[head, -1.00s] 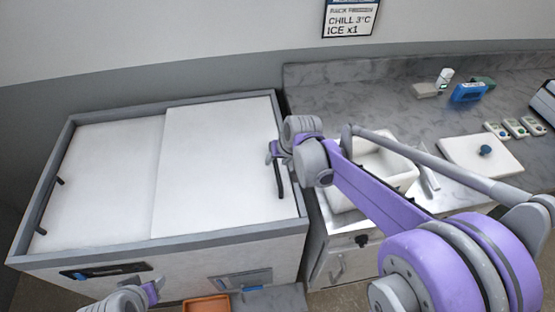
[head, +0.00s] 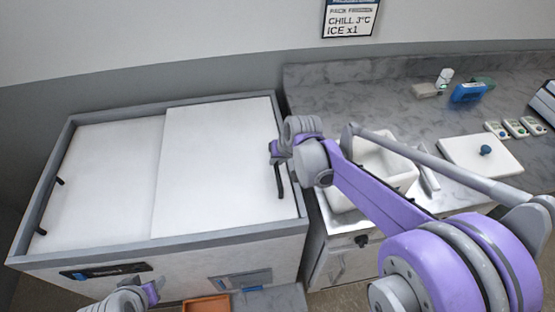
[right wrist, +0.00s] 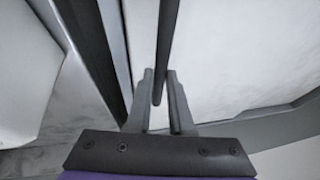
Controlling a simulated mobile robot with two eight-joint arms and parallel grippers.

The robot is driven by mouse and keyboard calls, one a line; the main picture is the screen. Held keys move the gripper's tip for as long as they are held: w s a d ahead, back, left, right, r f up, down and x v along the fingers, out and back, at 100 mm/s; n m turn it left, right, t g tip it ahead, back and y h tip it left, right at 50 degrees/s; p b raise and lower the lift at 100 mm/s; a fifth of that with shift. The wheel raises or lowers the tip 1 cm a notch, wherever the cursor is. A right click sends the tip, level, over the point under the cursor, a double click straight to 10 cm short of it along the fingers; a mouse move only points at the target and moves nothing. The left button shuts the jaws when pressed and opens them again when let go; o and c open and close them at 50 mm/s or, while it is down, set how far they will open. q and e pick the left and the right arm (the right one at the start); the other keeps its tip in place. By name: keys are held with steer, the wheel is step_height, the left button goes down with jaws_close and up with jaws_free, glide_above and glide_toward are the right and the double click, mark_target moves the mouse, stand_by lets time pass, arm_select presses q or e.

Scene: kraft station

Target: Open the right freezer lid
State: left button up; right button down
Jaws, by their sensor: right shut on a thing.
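The chest freezer has two white sliding lids side by side. The right freezer lid (head: 215,165) lies flat and covers the right half, its right edge close to the frame's right side. Its dark handle (head: 281,180) stands along that right edge and also shows in the right wrist view (right wrist: 165,45). My right gripper (head: 274,152) is at the far part of this handle, its two fingers (right wrist: 160,98) shut around the bar. The left lid (head: 105,170) is flat too. My left gripper (head: 152,290) is at the bottom edge, partly cut off; its jaws are unclear.
A grey counter (head: 400,90) stands right of the freezer, with a white bin (head: 375,165) beside my right arm. A white board (head: 480,155) and small devices lie further right. An orange tray (head: 206,304) is at the front.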

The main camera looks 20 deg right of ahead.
stand_by(0.8)
steer(key=b, duration=0.1)
glide_above(187, 186)
steer(key=shift+w+a, duration=0.1)
steer(key=c, duration=0.8)
jaws_free()
steer(key=v, duration=1.1)
